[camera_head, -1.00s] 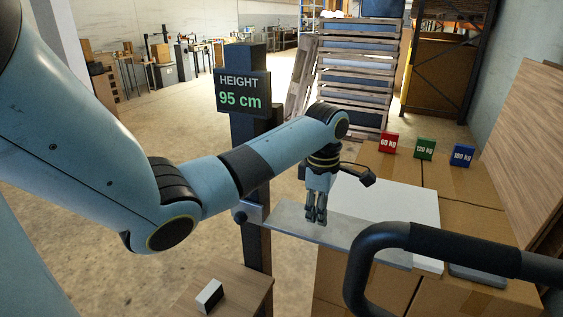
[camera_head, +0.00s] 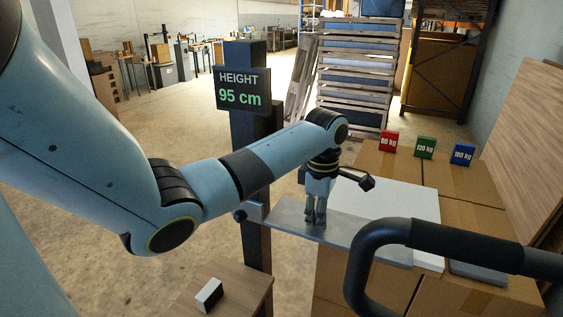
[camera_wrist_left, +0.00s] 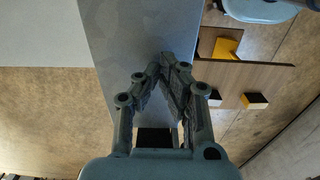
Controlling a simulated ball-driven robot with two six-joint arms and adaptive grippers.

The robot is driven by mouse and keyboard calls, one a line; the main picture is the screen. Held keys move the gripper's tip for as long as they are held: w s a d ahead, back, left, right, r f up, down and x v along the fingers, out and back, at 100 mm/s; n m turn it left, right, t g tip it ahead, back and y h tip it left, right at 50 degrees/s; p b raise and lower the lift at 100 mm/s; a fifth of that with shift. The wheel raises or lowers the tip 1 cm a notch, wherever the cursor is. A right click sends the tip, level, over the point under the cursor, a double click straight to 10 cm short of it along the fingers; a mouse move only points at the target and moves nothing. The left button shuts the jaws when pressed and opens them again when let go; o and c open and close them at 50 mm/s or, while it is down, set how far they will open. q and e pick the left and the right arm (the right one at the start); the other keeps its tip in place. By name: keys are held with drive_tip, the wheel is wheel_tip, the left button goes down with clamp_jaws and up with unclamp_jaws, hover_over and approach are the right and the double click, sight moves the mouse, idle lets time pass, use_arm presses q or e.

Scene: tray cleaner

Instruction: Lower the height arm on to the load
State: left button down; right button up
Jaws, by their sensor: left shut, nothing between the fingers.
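The height arm (camera_head: 372,241) is a flat grey metal bar. It reaches right from a dark post (camera_head: 244,150) over the load. Its display (camera_head: 242,89) reads "HEIGHT 95 cm". The load is stacked cardboard boxes (camera_head: 338,277) with a pale sheet (camera_head: 400,203) on top. I cannot tell the gap between bar and load. My left gripper (camera_head: 315,224) points down with its fingers shut and empty, at the bar's top face. Whether the tips touch it is unclear. In the left wrist view the fingertips (camera_wrist_left: 163,62) show above the bar (camera_wrist_left: 118,55). My right gripper is out of view.
A dark tubular handle (camera_head: 455,244) crosses the front right. Red (camera_head: 388,141), green (camera_head: 425,147) and blue (camera_head: 462,154) weight signs stand on the boxes behind. A small wooden table (camera_head: 238,283) with a black-and-white block (camera_head: 208,295) is at the front.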

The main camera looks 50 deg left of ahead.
sight(316, 235)
use_arm(q)
drive_tip(key=shift+f+b, duration=0.4)
drive_tip(key=shift+f, duration=0.8)
drive_tip(key=shift+f+b, duration=0.6)
drive_tip(key=shift+f, duration=0.95)
wheel_tip(316, 235, up, 6)
drive_tip(key=p, duration=0.6)
drive_tip(key=shift+f+p, duration=0.2)
drive_tip(key=shift+p, duration=0.15)
drive_tip(key=shift+r+p, duration=0.9)
drive_tip(key=shift+r, duration=0.4)
